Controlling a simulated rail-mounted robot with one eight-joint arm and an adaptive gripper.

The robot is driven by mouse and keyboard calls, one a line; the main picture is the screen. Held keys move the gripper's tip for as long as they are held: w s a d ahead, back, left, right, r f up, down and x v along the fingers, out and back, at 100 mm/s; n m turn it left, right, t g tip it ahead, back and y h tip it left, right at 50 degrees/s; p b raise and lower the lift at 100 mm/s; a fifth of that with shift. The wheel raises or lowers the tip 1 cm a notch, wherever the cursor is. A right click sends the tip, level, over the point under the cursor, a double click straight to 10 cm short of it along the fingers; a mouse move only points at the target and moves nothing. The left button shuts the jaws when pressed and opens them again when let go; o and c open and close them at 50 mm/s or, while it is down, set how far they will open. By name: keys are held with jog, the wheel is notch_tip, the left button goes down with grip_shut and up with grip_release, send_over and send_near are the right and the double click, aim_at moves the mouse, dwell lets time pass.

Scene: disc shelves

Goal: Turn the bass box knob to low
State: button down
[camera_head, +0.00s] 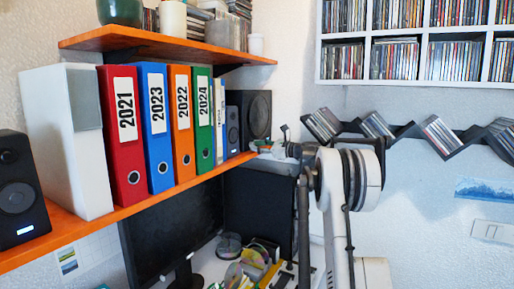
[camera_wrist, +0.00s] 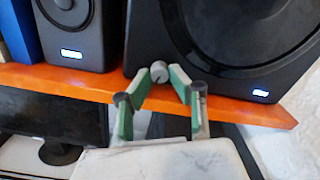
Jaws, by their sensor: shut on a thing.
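The bass box (camera_head: 262,112) is a black speaker cabinet with a large round cone, at the right end of the orange shelf. It fills the upper right of the wrist view (camera_wrist: 145,28). Its small grey round knob (camera_wrist: 158,72) shows low on its front. My gripper (camera_wrist: 164,76), with green-padded fingers, is shut on the knob, one fingertip on each side. The knob's pointer and any low mark cannot be made out. In the head view my gripper (camera_head: 272,149) is small at the shelf's end, and the knob is hidden.
A smaller black speaker (camera_wrist: 72,35) stands left of the bass box. The orange shelf edge (camera_wrist: 85,82) runs just under the fingers. Several coloured binders (camera_head: 122,135) stand further left. Below are a monitor (camera_head: 170,225) and loose discs (camera_head: 230,246).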

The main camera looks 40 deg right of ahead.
dwell(0.3)
jog(key=c, duration=1.6)
grip_release()
jog(key=shift+o, duration=0.2)
jog(key=v, duration=1.2)
